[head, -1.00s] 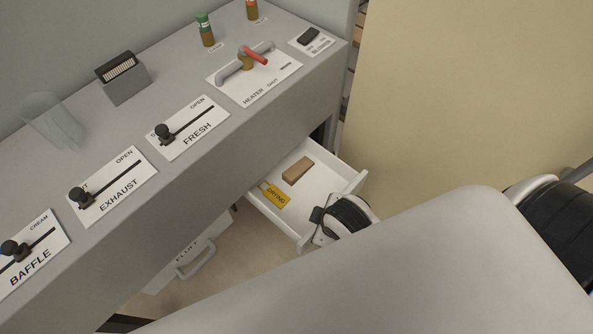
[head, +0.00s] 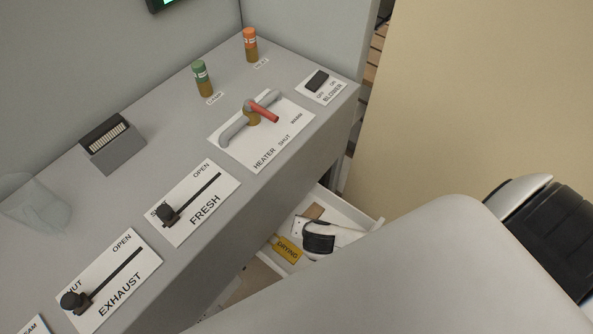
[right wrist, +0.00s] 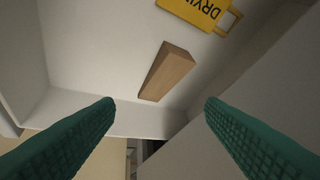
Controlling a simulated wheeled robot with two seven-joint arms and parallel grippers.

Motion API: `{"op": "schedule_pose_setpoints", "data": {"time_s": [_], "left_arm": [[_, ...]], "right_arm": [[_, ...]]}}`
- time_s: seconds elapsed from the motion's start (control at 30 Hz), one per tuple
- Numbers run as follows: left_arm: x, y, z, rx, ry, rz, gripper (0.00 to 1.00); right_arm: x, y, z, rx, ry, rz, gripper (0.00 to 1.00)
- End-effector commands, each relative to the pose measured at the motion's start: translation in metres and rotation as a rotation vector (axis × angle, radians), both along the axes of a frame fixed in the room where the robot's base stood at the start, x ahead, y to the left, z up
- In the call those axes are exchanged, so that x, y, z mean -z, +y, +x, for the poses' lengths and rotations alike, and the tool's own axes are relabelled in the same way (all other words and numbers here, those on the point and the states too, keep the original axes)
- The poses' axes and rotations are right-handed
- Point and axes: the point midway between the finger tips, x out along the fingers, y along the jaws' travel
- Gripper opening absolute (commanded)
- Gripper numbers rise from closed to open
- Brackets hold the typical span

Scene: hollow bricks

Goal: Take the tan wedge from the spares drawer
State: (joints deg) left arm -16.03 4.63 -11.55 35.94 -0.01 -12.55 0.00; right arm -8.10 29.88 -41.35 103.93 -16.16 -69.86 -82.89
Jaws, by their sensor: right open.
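The tan wedge (right wrist: 167,72) lies on the white floor of the open drawer (right wrist: 75,108), beside a yellow DRYING tag (right wrist: 200,10). In the right wrist view it sits between and beyond the teal fingertips of my right gripper (right wrist: 160,105), which are wide apart and hold nothing. In the head view the wedge (head: 313,212) shows only in part behind my right wrist, which is over the drawer (head: 350,212). The right fingertips are hidden in the head view. My left gripper is not in view.
The grey bench above the drawer carries the FRESH slider (head: 193,203), EXHAUST slider (head: 110,280), heater valve (head: 262,112) and blower switch (head: 318,80). Its front edge overhangs the drawer's left side. A tan wall (head: 480,90) stands to the right.

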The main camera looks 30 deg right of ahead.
Motion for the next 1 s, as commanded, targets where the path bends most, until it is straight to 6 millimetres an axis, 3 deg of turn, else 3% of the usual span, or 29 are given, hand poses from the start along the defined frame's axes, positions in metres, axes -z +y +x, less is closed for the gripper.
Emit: {"op": "schedule_pose_setpoints", "data": {"time_s": [0.13, 0.33, 0.47, 0.63, 0.8, 1.0], "left_arm": [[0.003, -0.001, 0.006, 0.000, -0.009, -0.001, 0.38], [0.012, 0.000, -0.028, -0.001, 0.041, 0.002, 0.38], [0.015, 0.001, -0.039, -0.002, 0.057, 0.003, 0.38], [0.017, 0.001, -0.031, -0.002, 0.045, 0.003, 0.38], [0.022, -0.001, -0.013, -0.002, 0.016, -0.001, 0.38], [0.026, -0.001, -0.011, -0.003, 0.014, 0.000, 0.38]], "right_arm": [[0.013, -0.004, 0.005, -0.013, 0.005, -0.013, 0.64], [0.044, -0.013, 0.022, -0.011, 0.004, -0.010, 0.64], [0.056, -0.017, 0.029, -0.010, 0.005, -0.011, 0.64], [0.066, -0.019, 0.035, -0.011, 0.004, -0.008, 0.64], [0.089, -0.023, 0.046, -0.009, 0.004, -0.008, 0.64], [0.104, -0.028, 0.055, -0.011, 0.004, -0.008, 0.64]]}}
